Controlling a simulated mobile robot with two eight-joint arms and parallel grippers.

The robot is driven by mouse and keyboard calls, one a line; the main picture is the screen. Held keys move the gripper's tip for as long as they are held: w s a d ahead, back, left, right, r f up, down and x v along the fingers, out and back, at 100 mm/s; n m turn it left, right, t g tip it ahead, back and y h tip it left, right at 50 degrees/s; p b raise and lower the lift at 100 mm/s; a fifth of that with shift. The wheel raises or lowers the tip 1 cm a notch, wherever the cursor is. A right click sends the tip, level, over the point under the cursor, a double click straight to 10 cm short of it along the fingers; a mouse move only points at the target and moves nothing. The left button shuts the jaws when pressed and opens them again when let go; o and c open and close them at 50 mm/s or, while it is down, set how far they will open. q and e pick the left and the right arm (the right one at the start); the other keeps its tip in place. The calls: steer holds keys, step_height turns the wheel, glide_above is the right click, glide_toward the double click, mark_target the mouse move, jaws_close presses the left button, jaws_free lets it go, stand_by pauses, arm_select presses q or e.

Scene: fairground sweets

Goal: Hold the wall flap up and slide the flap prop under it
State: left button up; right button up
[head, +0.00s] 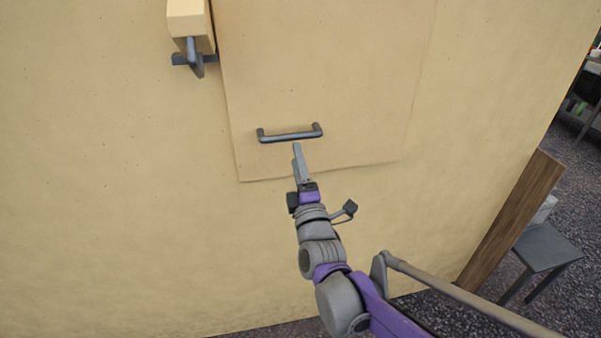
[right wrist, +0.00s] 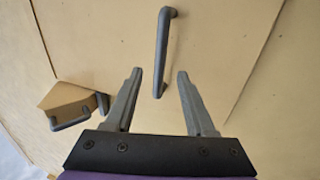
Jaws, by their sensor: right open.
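The wall flap (head: 330,60) is a pale tan panel hanging down against the wall, with a dark bar handle (head: 290,134) near its lower edge. My right gripper (head: 298,148) is just below the handle in the head view. In the right wrist view my right gripper (right wrist: 160,74) is open, and the handle (right wrist: 163,45) stands ahead of and between its fingers, not clasped. The flap prop (head: 188,16), a light wooden block with a dark handle, sits at a dark wall bracket left of the flap. It also shows in the right wrist view (right wrist: 72,95). My left gripper is not visible.
The plain tan wall (head: 120,180) around the flap is clear. At the right, a brown wooden post (head: 510,220) stands at the wall's edge, with a grey stool (head: 546,246) on dark ground beyond it.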

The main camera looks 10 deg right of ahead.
mark_target(292, 139)
steer(key=shift+p+x, duration=0.5)
steer(key=shift+x, duration=2.15)
jaws_close()
steer(key=shift+s+r, duration=0.1)
